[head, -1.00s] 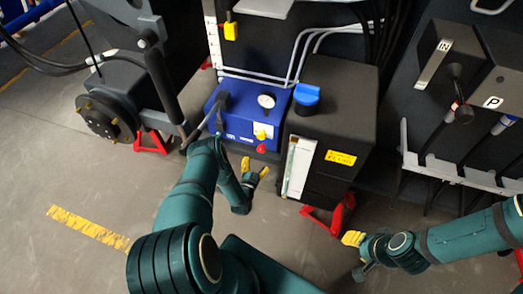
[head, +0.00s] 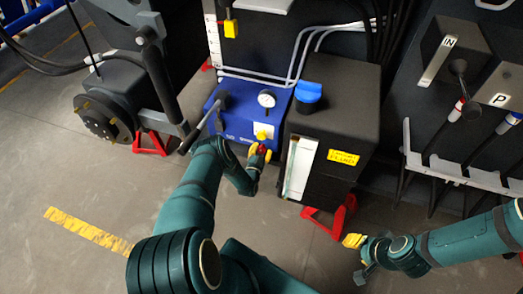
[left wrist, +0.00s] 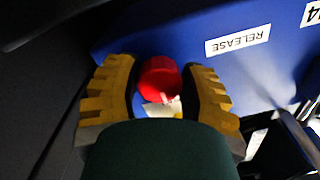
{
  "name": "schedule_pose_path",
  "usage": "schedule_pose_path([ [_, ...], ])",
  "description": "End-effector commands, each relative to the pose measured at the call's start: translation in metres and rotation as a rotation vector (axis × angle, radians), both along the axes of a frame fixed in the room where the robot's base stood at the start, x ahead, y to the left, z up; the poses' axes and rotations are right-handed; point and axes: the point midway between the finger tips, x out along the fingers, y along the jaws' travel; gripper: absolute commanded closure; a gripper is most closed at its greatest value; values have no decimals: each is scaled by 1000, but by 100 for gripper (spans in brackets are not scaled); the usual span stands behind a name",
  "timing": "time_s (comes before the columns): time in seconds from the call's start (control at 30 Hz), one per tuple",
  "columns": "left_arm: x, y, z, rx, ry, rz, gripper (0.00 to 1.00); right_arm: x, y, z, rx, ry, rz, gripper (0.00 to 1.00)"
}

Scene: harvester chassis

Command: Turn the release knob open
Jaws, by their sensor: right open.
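The red release knob (left wrist: 160,78) is on the front of the blue box (head: 229,133), beside a white RELEASE label (left wrist: 238,41). In the left wrist view my left gripper (left wrist: 160,90) has one yellow finger on each side of the knob. The knob nearly fills the gap, and I cannot tell whether the pads touch it. In the head view my left gripper (head: 260,153) is at the lower front of the box and partly covers the knob. My right gripper (head: 354,254) is open and empty, low over the floor at the right.
A pressure gauge (head: 267,98) and a yellow knob (head: 263,135) are on the blue box. A dark tank with a blue cap (head: 308,92) stands close on its right. A dark lever (head: 203,124) leans at its left. Red stands (head: 331,217) are below. The front floor is clear.

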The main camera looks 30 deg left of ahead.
Motion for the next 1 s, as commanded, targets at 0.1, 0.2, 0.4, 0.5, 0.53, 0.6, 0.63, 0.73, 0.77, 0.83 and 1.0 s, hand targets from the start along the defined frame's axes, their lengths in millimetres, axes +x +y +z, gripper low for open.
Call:
schedule_pose_path([
  [0.1, 0, 0, 0, 0, 0, 0, 99, 0, 0, 0, 0, 0, 0, 53],
  [0.2, 0, 0, 0, 0, 0, 0, 100, 0, 0, 0, 0, 0, 0, 53],
  [0.4, 0, 0, 0, -23, -6, 0, 100, 0, 0, 0, 0, 0, 0, 53],
  [0.5, 0, 0, 0, -57, -14, 1, 100, 0, 0, 0, 0, 0, 0, 53],
  [0.53, 0, 0, 0, -71, -17, 0, 100, 0, 0, 0, 0, 0, 0, 53],
  [0.6, 0, 0, 0, -109, -26, -1, 100, 0, 0, 0, 0, 0, 0, 53],
  [0.63, 0, 0, 0, -129, -31, 0, 100, 0, 0, 0, 0, 0, 0, 53],
  [0.73, 0, 0, 0, -203, -49, 0, 100, 0, 0, 0, 0, 0, 0, 53],
  [0.77, 0, 0, 0, -230, -55, -1, 100, 0, 0, 0, 0, 0, 0, 53],
  [0.83, 0, 0, 0, -291, -69, -1, 100, 0, 0, 0, 0, 0, 0, 53],
  [1.0, 0, 1, 0, -448, -108, 1, 100, 0, 0, 0, 0, 0, 0, 53],
])
